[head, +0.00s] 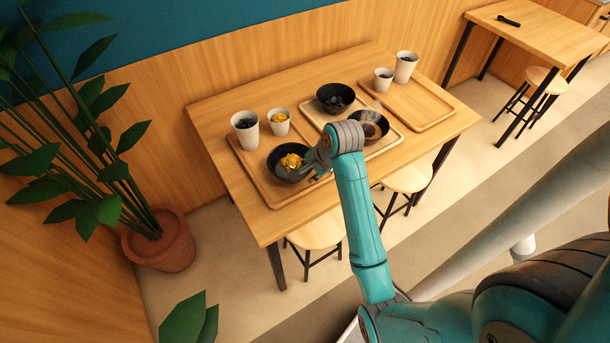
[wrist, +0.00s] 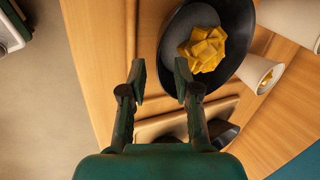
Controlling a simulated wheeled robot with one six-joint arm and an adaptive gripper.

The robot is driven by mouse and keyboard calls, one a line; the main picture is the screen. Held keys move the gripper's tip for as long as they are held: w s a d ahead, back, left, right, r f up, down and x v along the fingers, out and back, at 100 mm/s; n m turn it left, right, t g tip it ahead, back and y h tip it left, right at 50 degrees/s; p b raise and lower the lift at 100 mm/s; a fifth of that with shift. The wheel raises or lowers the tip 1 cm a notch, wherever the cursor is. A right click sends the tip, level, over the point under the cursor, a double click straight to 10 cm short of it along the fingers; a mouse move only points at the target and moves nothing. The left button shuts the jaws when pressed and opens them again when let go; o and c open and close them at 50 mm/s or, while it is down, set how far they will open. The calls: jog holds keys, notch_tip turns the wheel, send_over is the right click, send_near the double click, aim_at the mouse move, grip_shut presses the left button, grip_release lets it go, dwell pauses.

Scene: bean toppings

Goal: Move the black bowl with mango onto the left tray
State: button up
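The black bowl with mango (head: 280,172) is over the front part of the left tray (head: 248,178), within its outline. Yellow mango pieces (head: 291,161) lie in it. The bowl also shows in the wrist view (wrist: 236,62), upper right of the fingers. My gripper (head: 309,166) is at the bowl's right side in the head view. In the wrist view my gripper (wrist: 160,80) has its fingers apart, with nothing clearly clamped between them. The right fingertip overlaps the bowl's near edge; the left one is outside it. I cannot tell whether they touch the bowl.
On the left tray stand a white cup with dark contents (head: 245,133) and a smaller cup with yellow contents (head: 279,123). The middle tray (head: 312,116) holds two dark bowls (head: 335,97) (head: 370,125). The right tray (head: 425,105) has two cups at its back; its front is clear.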

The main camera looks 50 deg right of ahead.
jog(key=v, duration=0.7)
jog(key=s+a+f+n+t+h, duration=0.1)
jog(key=s+a+f+n+t, duration=0.1)
jog(key=s+a+f+n, duration=0.45)
jog(key=s+a+f+n+t, duration=0.25)
jog(key=a+f, duration=0.25)
jog(key=a, duration=0.4)
jog(key=s+a+r+n+t, duration=0.2)
jog(key=s+r+n, duration=0.3)
jog(key=s, duration=0.5)
jog(key=s+a+r+n+t+y, duration=0.1)
jog(key=s+a+r+n+t, duration=0.2)
jog(key=s, duration=0.7)
notch_tip(320, 180, up, 4)
jog(key=a+n, duration=0.2)
jog(key=shift+a, duration=0.3)
